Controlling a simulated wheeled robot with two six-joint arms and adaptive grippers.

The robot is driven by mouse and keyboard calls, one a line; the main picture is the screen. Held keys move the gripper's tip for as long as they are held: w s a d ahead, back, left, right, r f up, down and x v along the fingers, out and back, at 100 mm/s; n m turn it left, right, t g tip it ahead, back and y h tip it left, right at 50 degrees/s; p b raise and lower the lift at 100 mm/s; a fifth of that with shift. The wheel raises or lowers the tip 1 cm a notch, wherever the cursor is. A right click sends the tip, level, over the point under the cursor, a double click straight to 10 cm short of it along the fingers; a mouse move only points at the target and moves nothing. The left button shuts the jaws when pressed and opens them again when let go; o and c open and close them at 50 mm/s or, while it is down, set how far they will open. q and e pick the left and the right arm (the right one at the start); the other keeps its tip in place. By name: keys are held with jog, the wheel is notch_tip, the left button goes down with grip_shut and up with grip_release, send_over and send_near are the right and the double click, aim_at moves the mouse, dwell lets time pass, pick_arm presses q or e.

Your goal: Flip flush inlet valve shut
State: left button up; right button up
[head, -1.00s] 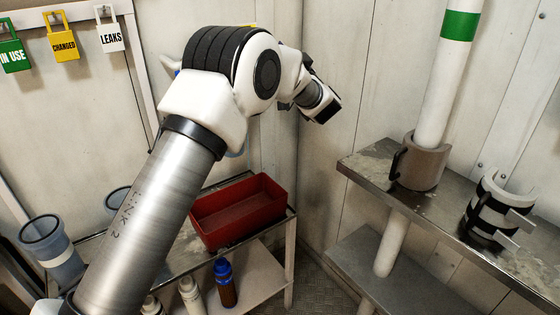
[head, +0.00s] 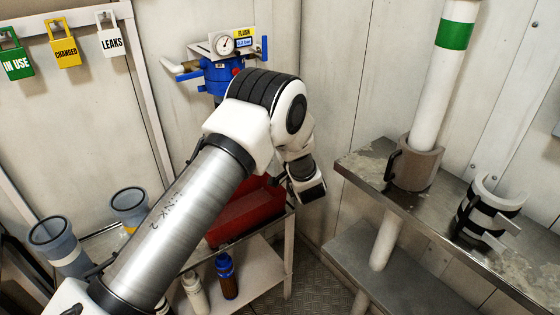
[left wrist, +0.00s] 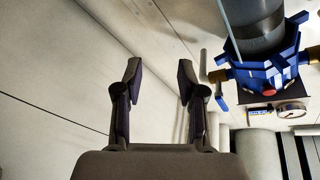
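The blue flush filter head (head: 222,80) stands against the back wall, with a round gauge (head: 225,44) and yellow FLUSH label (head: 243,32) on top. Which one is the flush inlet valve I cannot tell. In the left wrist view the blue head (left wrist: 268,75) appears upside down at upper right. My left gripper (left wrist: 160,75) is open and empty, apart from the head. In the head view its fingers are hidden. My right gripper is not in view.
A red bin (head: 245,215) stands on a metal rack below the head, with bottles (head: 226,275) underneath. Grey cups (head: 60,240) are at left. A steel shelf (head: 365,170) with a pipe holder is at right. Lock tags (head: 65,42) hang on the wall.

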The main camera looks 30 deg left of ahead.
pick_arm(q)
jog(key=s+d+f+m+h+p, duration=0.1)
jog(key=s+f+m+h, duration=0.1)
jog(key=f, duration=0.6)
jog(key=shift+s+d+m+h, duration=0.3)
jog(key=shift+s+h, duration=0.2)
jog(key=shift+s, duration=0.2)
jog(key=shift+f, duration=0.1)
